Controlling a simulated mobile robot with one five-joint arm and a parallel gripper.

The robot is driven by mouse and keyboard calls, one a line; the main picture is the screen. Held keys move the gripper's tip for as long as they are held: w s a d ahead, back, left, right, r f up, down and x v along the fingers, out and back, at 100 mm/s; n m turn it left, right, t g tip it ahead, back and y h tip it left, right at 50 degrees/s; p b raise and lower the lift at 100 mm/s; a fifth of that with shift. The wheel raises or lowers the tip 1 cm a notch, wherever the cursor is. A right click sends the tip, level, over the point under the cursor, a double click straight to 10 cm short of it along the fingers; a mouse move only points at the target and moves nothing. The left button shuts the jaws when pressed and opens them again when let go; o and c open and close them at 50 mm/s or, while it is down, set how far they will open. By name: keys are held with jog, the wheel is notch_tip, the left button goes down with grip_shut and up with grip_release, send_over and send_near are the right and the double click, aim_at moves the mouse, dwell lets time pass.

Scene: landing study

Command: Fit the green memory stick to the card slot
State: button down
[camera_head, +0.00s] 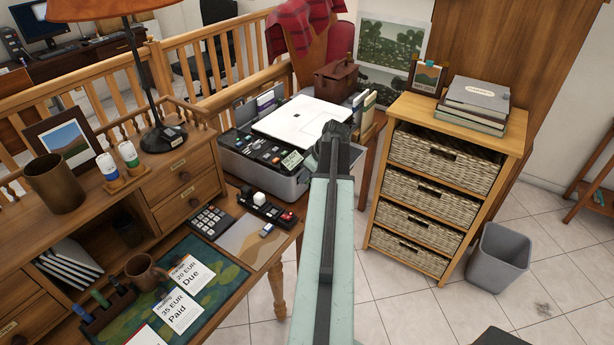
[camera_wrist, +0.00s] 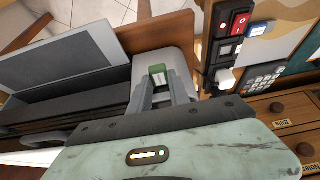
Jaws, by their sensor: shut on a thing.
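The green memory stick (camera_wrist: 158,70) shows in the wrist view as a small green and pale piece between my fingertips. My gripper (camera_wrist: 161,92) is shut on it, in front of a light grey surface. In the head view my gripper (camera_head: 336,140) is over the right end of the grey printer-like machine (camera_head: 262,178), and my arm hides the stick. I cannot make out the card slot in either view, nor tell whether the stick touches the machine.
A black power strip (camera_head: 267,207) with a red switch, a white-and-blue stick (camera_head: 267,229) and a calculator (camera_head: 210,222) lie on the desk nearby. A wicker drawer cabinet (camera_head: 450,115) stands to the right.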

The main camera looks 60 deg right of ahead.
jog(key=c, duration=1.1)
grip_release()
jog(key=shift+c, duration=0.2)
jog(key=shift+r, duration=0.15)
jog(key=p+v, duration=0.7)
jog(key=shift+r, duration=0.25)
jog(key=shift+s, duration=0.1)
